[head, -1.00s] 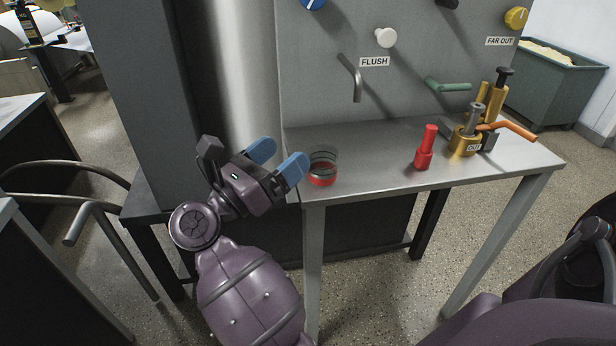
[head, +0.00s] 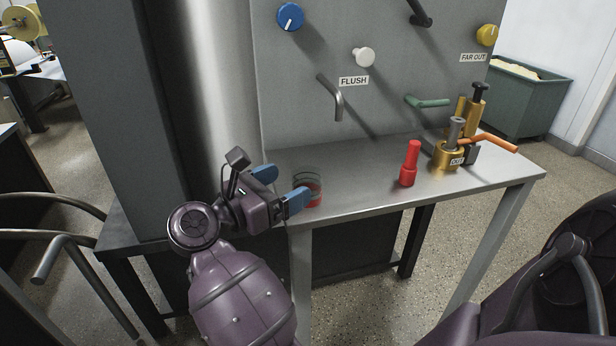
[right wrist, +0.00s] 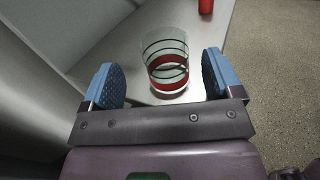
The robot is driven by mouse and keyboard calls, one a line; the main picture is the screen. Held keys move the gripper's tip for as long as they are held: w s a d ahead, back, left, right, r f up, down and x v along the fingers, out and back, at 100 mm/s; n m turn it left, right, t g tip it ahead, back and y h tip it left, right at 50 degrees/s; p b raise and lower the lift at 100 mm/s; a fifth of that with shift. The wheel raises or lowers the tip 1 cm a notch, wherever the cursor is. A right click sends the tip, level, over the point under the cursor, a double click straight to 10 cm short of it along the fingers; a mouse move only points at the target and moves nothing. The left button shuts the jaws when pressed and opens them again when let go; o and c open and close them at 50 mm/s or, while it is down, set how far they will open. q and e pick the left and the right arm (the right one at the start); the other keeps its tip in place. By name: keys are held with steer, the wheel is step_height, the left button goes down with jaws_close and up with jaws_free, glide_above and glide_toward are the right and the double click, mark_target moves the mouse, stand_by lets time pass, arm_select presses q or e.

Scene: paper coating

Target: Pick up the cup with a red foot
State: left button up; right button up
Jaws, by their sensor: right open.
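The cup with a red foot (head: 314,186) is clear with dark rings and stands upright on the metal table, near its front left edge. My right gripper (head: 288,184) is open, with blue finger pads, just left of the cup. Its nearer finger hides part of the cup in the head view. In the right wrist view, the cup (right wrist: 166,60) appears in the gap between the two open fingers, apart from both pads. Its red foot band points toward the gripper. My left gripper is not in view.
On the metal table (head: 360,192), a red bottle-like object (head: 410,164) stands right of the cup, with a brass fitting (head: 449,154) beyond. A grey spout (head: 331,96) sticks out of the panel above. The tabletop between cup and red object is clear.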

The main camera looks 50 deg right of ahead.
mark_target(296, 179)
steer(key=d, duration=0.2)
steer(key=s+d, duration=0.1)
steer(key=shift+d+r, duration=0.3)
steer(key=shift+w+d+f+p, duration=0.1)
steer(key=shift+d+p, duration=0.2)
steer(key=shift+d, duration=0.15)
steer(key=c, duration=1)
steer(key=shift+c, duration=0.2)
